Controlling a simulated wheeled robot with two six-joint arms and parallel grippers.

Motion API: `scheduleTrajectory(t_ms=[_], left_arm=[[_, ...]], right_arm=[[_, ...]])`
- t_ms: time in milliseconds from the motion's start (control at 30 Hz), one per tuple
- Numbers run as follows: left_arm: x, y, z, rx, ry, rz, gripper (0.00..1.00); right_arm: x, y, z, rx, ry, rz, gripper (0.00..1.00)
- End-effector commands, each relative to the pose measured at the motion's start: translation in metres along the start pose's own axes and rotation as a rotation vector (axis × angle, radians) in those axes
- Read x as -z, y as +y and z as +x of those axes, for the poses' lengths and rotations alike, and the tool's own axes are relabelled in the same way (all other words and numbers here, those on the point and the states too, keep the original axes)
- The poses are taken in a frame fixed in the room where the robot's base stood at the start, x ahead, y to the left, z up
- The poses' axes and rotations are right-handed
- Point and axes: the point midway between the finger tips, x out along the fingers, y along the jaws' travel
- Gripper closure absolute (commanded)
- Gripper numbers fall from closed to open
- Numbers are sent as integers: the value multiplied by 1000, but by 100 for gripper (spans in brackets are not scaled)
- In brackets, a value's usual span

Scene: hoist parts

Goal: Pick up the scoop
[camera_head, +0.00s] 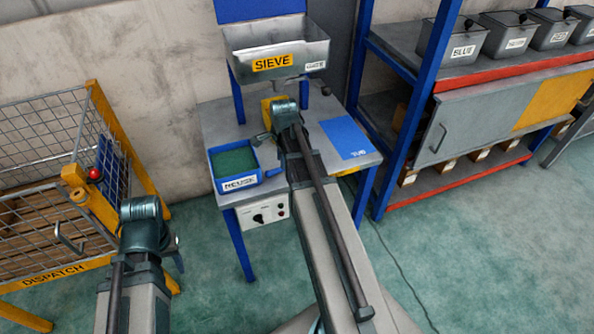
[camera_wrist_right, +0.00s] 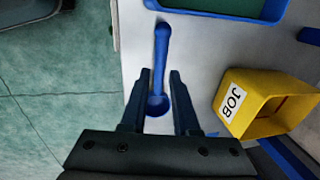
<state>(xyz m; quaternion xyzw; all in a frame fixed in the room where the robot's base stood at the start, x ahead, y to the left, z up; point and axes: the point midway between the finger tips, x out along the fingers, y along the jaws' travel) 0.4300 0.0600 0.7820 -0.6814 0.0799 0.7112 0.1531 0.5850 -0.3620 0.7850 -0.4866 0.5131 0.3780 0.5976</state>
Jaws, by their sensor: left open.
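The blue scoop (camera_wrist_right: 162,48) lies on the pale tabletop in the right wrist view, its long handle pointing up the picture and its rounded end low. My right gripper (camera_wrist_right: 160,80) is open, one finger on each side of the scoop's lower part in this view. I see no grip on it, and the height of the fingers above the table is unclear. In the head view my right arm covers most of this spot. My left gripper (camera_head: 172,250) is at the lower left, by the dispatch cage, away from the scoop; its fingers are mostly hidden.
The yellow JOB bin (camera_wrist_right: 228,98) stands right of the scoop. The blue REUSE tray (camera_head: 217,171) with green contents is on the table's left side. The grey sieve (camera_head: 310,51) hangs above the table's back. A blue TUB mat (camera_head: 345,137) lies on the right.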

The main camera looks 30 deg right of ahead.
Motion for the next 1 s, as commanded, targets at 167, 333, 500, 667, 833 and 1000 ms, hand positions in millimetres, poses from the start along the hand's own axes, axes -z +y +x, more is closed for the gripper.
scheduleTrajectory(t_ms=[167, 333, 500, 667, 833, 1000], left_arm=[[0, 1, 6, 0, 0, 0, 50], [2, 2, 25, 0, 0, 0, 50], [3, 4, 46, 0, 0, 0, 50], [3, 5, 51, 0, 0, 0, 50], [3, 5, 49, 0, 0, 0, 50], [3, 5, 49, 0, 0, 0, 50]], right_arm=[[0, 0, 6, 0, 0, 0, 71], [0, 0, 26, 0, 0, 0, 71], [0, 0, 47, 0, 1, 0, 71], [0, 0, 52, 1, 1, 0, 71], [0, -1, 50, 1, 1, 0, 71], [0, -1, 50, 1, 1, 0, 98]])
